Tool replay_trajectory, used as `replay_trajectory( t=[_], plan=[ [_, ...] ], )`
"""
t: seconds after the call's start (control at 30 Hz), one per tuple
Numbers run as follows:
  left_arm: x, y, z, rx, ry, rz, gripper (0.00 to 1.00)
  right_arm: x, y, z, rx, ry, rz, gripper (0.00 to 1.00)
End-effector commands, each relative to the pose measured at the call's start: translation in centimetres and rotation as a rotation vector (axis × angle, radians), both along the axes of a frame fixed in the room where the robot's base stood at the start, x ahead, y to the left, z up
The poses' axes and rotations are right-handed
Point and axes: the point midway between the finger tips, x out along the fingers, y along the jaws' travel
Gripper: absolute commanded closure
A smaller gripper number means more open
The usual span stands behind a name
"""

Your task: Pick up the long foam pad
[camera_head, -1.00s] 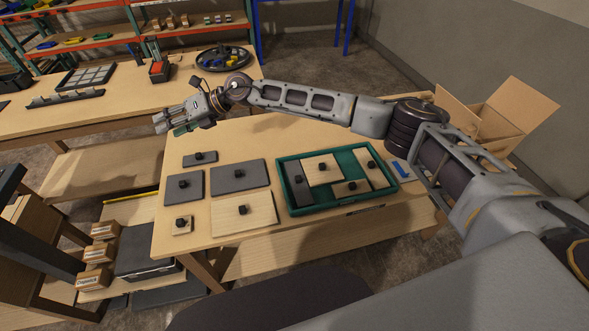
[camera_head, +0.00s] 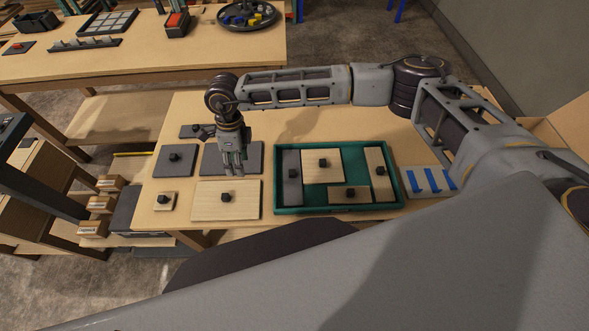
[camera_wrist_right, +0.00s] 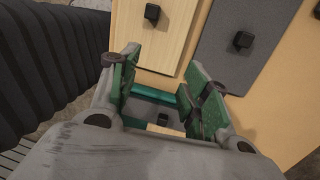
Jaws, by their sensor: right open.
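Several dark grey pads with black knobs lie on the table, and I cannot tell for certain which is the long foam pad. A short narrow grey pad (camera_head: 187,131) lies at the back left, partly behind my wrist. A square grey pad (camera_head: 168,168) and a wider grey pad (camera_head: 212,160) lie in front of it. A long narrow grey pad (camera_head: 291,190) lies in the left end of the green tray (camera_head: 325,208). My right gripper (camera_head: 234,168) points down over the wider grey pad, open, its green-padded fingers (camera_wrist_right: 163,95) apart. My left gripper is out of view.
The tray also holds several wooden pieces with knobs. A large wooden pad (camera_head: 240,208) and a small wooden one (camera_head: 158,205) lie at the table's front left. A pale board with blue strips (camera_head: 431,181) lies right of the tray. Another table (camera_head: 150,55) stands behind.

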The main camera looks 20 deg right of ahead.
Motion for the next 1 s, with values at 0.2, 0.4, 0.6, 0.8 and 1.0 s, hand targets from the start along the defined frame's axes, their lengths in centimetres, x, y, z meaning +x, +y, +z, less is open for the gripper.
replay_trajectory(
  t=[0.2,0.4,0.6,0.8,1.0],
  plan=[
    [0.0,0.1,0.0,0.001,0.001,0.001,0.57,0.2,-2.8,0.0,-0.133,-0.031,0.037,0.53],
    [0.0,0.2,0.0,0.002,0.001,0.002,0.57,0.6,-5.8,0.2,-0.267,-0.049,0.053,0.53],
    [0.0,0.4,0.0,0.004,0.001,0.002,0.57,0.4,-8.8,1.0,-0.406,-0.036,0.065,0.53],
    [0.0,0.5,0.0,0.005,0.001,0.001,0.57,0.0,-10.1,1.5,-0.472,-0.013,0.073,0.53],
    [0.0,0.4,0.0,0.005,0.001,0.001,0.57,0.0,-10.2,1.6,-0.476,-0.01,0.075,0.53]
  ],
)
